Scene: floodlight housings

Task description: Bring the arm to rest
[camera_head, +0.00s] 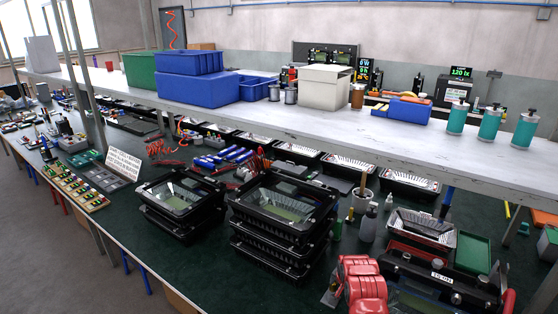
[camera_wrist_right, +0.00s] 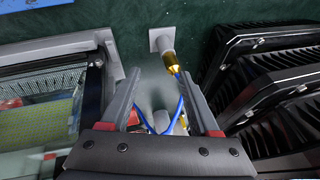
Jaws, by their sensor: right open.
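My right gripper (camera_wrist_right: 158,76) shows in the right wrist view with its two grey fingers spread apart. Between and beyond the fingers are a grey rounded object, blue wires and a brass-coloured tip (camera_wrist_right: 171,62). I see no clear grip on any of them. An open housing (camera_wrist_right: 97,80) lies left of the fingers, and black finned housings (camera_wrist_right: 262,70) are stacked to the right.
In the head view, black floodlight housings (camera_head: 285,205) are stacked on the dark green bench (camera_head: 185,262). A white shelf (camera_head: 300,118) runs above it.

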